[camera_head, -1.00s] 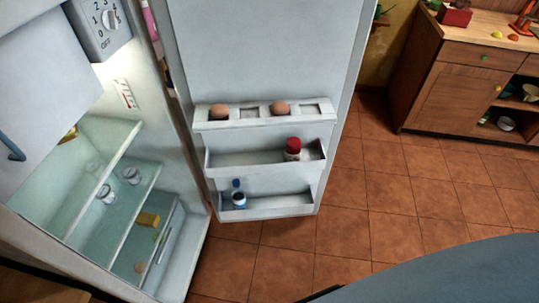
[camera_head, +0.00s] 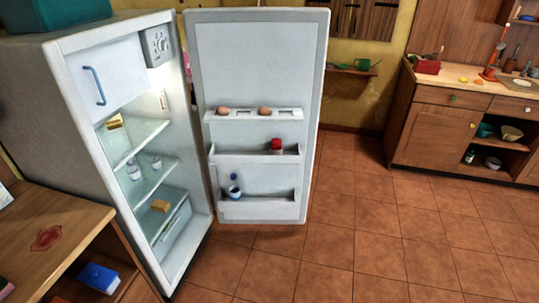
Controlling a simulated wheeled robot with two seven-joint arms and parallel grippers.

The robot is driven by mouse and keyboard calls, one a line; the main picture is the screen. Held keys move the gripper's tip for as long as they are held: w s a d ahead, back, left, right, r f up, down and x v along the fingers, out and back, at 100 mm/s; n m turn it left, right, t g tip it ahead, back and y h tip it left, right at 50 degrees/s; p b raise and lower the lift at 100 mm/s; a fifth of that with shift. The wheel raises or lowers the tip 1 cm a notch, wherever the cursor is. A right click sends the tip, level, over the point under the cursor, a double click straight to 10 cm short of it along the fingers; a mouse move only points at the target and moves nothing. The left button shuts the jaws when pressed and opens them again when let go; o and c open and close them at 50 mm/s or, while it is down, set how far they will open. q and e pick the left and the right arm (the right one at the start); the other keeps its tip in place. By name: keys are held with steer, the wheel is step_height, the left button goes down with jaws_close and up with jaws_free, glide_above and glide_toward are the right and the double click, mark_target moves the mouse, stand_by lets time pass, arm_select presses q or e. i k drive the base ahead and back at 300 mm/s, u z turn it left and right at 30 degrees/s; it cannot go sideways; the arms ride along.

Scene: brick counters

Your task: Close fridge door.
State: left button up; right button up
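The white fridge (camera_head: 82,135) stands at the left of the head view with its inside exposed. Its door (camera_head: 256,70) is wide open, swung out to the right, and its inner side faces me. The door's racks hold two eggs (camera_head: 264,110), a red-capped jar (camera_head: 276,145) and a small blue-topped bottle (camera_head: 234,190). The fridge shelves (camera_head: 140,140) hold two glasses and some yellow blocks. Neither of my grippers shows in the view.
A wooden counter (camera_head: 45,245) stands at the front left beside the fridge. Another wooden cabinet (camera_head: 437,135) with a sink stands at the back right. The tiled floor (camera_head: 370,230) in front of and right of the door is clear.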

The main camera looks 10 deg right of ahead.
mark_target(244, 60)
steer(key=z, duration=1.45)
steer(key=i, duration=3.55)
